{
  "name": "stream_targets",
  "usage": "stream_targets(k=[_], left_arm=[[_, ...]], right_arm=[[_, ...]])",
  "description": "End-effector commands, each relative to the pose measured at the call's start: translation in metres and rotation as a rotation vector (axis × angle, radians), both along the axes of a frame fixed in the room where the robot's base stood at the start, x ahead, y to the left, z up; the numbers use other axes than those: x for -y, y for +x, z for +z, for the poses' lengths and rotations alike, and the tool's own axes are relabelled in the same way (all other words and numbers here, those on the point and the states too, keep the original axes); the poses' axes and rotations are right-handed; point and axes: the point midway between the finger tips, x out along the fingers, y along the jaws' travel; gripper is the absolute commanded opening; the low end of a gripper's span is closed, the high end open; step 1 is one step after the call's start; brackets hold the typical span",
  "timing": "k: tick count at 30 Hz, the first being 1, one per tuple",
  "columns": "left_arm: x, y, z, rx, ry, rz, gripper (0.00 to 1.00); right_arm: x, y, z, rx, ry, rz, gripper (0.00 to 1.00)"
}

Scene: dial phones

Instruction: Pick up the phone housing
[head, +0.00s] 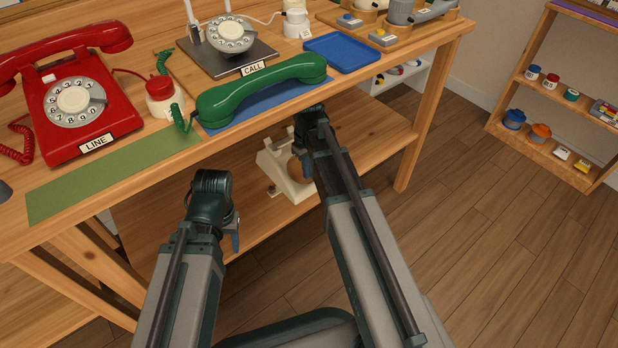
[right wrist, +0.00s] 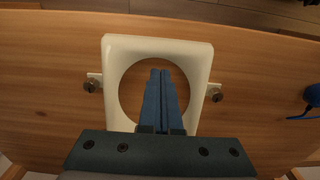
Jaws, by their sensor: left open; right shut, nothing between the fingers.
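The cream phone housing (head: 293,189) sits on the lower wooden shelf under the bench, partly hidden by my right arm. In the right wrist view the housing (right wrist: 116,53) is a rounded frame with a large round opening and a small tab with a screw on each side. My right gripper (right wrist: 161,72) is shut and empty, its fingers over the round opening; I cannot tell whether the tips reach inside. In the head view its fingers are mostly hidden by the arm. My left gripper (head: 236,244) is open and empty, in front of the bench, left of the housing.
The bench top above holds a red phone (head: 82,105), a green handset (head: 262,88), a green mat (head: 115,173) and a blue tray (head: 342,52). A bench leg (head: 415,140) stands right of the housing. A blue object (right wrist: 313,95) lies at the right edge of the right wrist view.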

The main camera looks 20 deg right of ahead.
Motion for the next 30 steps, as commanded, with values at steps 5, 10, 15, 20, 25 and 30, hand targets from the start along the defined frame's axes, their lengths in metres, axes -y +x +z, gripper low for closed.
stream_targets(k=[5,10,15,20,25,30], left_arm=[[0.0,0.0,-0.034,0.001,0.0,0.005,0.5],[0.0,0.0,-0.039,0.002,0.0,0.007,0.5],[0.0,0.0,-0.038,0.002,0.0,0.007,0.5],[0.0,0.0,-0.038,0.002,0.0,0.007,0.5],[0.0,0.0,-0.038,0.002,0.0,0.007,0.5],[0.0,0.0,-0.038,0.002,0.0,0.007,0.5]], right_arm=[[0.004,-0.002,-0.034,0.0,0.0,0.0,0.0],[0.008,-0.007,-0.039,0.0,0.0,-0.001,0.0],[0.01,-0.011,-0.037,0.0,0.0,0.001,0.0],[0.01,-0.01,-0.037,0.0,0.0,0.001,0.0],[0.011,-0.015,-0.038,0.0,0.0,0.001,0.0],[0.016,-0.029,-0.038,0.0,0.0,0.0,0.0]])
